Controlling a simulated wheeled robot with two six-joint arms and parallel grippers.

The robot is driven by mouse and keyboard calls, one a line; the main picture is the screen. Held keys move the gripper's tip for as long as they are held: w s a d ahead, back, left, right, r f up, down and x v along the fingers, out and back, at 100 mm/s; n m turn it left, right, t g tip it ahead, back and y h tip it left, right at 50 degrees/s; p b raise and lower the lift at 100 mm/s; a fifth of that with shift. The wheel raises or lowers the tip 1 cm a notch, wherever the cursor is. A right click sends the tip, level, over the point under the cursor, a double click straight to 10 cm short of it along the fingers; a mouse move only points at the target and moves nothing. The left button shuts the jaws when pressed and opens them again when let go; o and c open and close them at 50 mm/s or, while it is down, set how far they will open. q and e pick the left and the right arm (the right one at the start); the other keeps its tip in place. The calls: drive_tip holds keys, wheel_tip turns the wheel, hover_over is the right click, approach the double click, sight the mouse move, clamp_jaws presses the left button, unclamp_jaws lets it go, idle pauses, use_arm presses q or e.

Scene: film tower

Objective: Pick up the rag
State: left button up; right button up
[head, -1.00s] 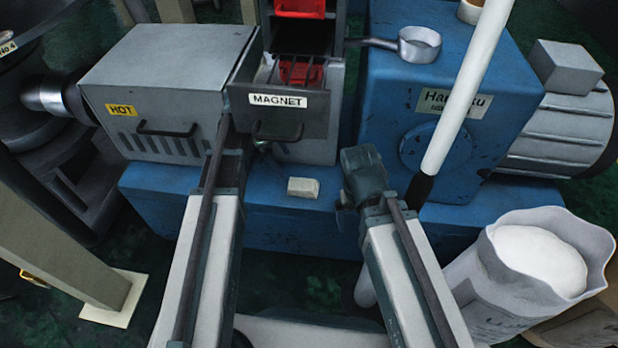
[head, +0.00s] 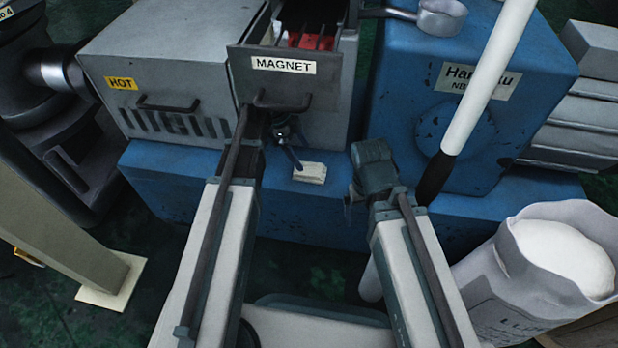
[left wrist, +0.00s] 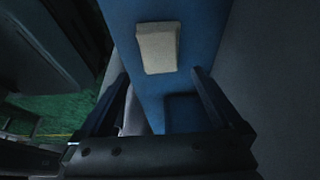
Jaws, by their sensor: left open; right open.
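The rag (head: 309,172) is a small folded off-white cloth lying on the blue base, below the open magnet drawer. My left gripper (head: 288,148) is above and just left of it, below the drawer handle. In the left wrist view the rag (left wrist: 158,47) lies beyond the open fingers of my left gripper (left wrist: 162,84), roughly centred between them. The jaws are empty and do not touch it. My right gripper (head: 352,192) is right of the rag, partly hidden by its own wrist, open, with nothing seen in it.
The drawer marked MAGNET (head: 285,75) sticks out above my left gripper. A grey box marked HOT (head: 165,75) is on the left. A blue machine (head: 420,100), a slanted white pole (head: 485,80) and an open sack (head: 530,290) are on the right.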

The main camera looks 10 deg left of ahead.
sight(308, 168)
use_arm(q)
drive_tip(key=shift+b+x, duration=0.5)
drive_tip(key=shift+x, duration=0.6)
use_arm(e)
drive_tip(key=shift+f, duration=0.95)
use_arm(q)
drive_tip(key=b+x, duration=0.5)
drive_tip(key=shift+a+f, duration=0.1)
drive_tip(key=shift+a, duration=0.15)
use_arm(e)
wheel_tip(308, 168, down, 5)
use_arm(q)
drive_tip(key=shift+f, duration=0.2)
use_arm(e)
drive_tip(key=shift+f, duration=0.15)
use_arm(q)
clamp_jaws()
drive_tip(key=shift+r, duration=0.1)
